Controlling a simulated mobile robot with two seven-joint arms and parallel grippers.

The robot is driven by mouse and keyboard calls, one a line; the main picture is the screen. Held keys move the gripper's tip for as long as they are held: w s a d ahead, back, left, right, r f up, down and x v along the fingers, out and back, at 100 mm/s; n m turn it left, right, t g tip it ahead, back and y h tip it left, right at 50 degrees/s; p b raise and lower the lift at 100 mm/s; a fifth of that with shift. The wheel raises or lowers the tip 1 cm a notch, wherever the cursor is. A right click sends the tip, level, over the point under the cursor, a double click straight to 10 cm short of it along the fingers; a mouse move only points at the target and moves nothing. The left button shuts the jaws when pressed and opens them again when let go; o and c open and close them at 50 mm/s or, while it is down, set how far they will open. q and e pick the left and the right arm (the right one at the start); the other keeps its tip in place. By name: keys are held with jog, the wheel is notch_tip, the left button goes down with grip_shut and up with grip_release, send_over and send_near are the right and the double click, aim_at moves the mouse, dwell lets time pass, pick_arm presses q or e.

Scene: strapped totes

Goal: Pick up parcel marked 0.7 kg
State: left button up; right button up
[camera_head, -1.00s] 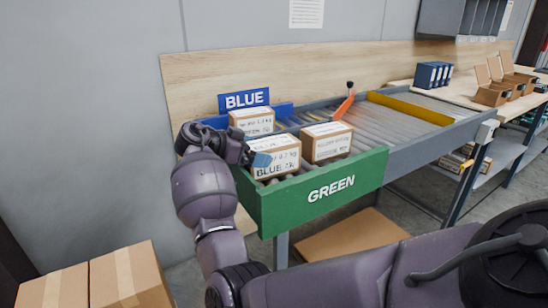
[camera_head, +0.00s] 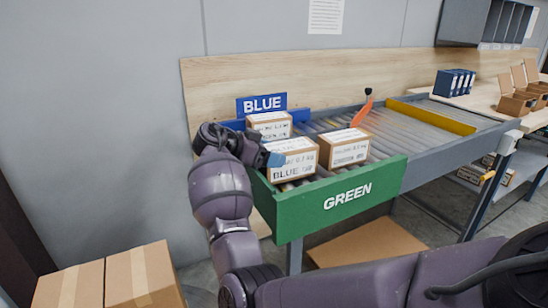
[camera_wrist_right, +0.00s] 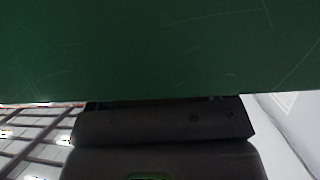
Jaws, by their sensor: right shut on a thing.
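Three brown parcels with white labels stand by the roller conveyor: a front left parcel (camera_head: 294,160), a right parcel (camera_head: 344,150) and a back parcel (camera_head: 269,124). The front left one reads BLUE; the weights are too small to tell surely. My right gripper (camera_head: 271,158) is shut at the left side of the front left parcel, a blue fingertip lying against it. The parcel's far side and the other finger are hidden. In the right wrist view a green panel (camera_wrist_right: 160,45) covers the upper part and hides the fingertips. My left gripper is out of view.
The green front board (camera_head: 345,197) stands just before the front parcels. A blue-signed board (camera_head: 261,104) is behind. Free rollers (camera_head: 400,130) lie to the right, with an orange paddle (camera_head: 362,110) and a yellow bar (camera_head: 430,117). Cardboard boxes (camera_head: 110,278) stand lower left.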

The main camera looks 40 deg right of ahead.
notch_tip(320, 180, up, 20)
jog(key=p, duration=0.2)
jog(key=shift+f+p, duration=0.25)
jog(key=shift+p, duration=0.05)
